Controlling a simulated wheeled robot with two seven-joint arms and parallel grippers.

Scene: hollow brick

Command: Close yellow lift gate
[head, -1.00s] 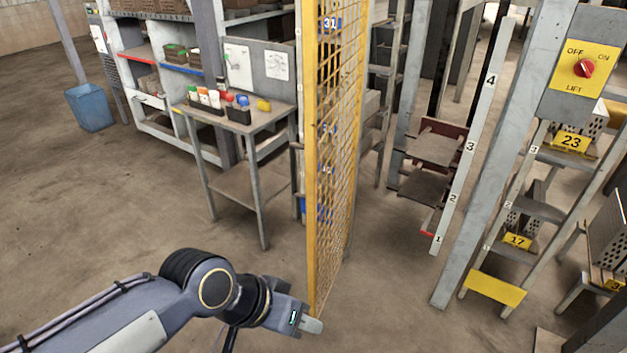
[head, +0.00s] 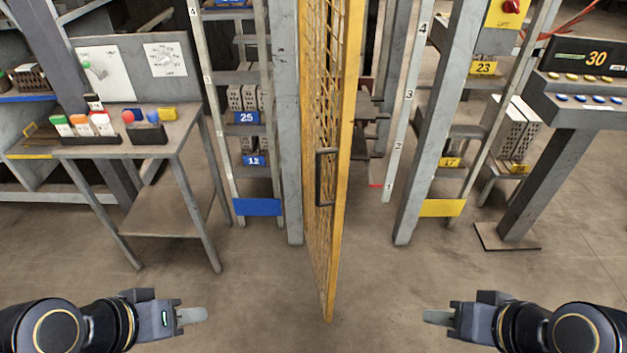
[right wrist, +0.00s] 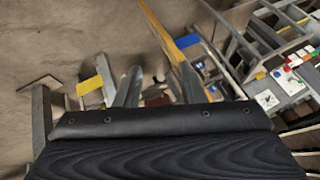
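The yellow lift gate (head: 345,150), a yellow frame with wire mesh, stands swung out towards me in the middle of the head view, seen nearly edge-on. Its dark handle (head: 325,177) is on the mesh side facing left. The gate's yellow edge also shows in the right wrist view (right wrist: 160,32). My left gripper (head: 196,316) is low at the left, apart from the gate; its finger opening cannot be made out. My right gripper (head: 434,316) is low at the right, apart from the gate. The right wrist view shows its two fingers (right wrist: 158,75) spread with nothing held.
A grey post (head: 288,120) stands left of the gate, another post (head: 425,150) right of the opening. A console marked 30 (head: 575,105) stands at the right. The floor in front is clear.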

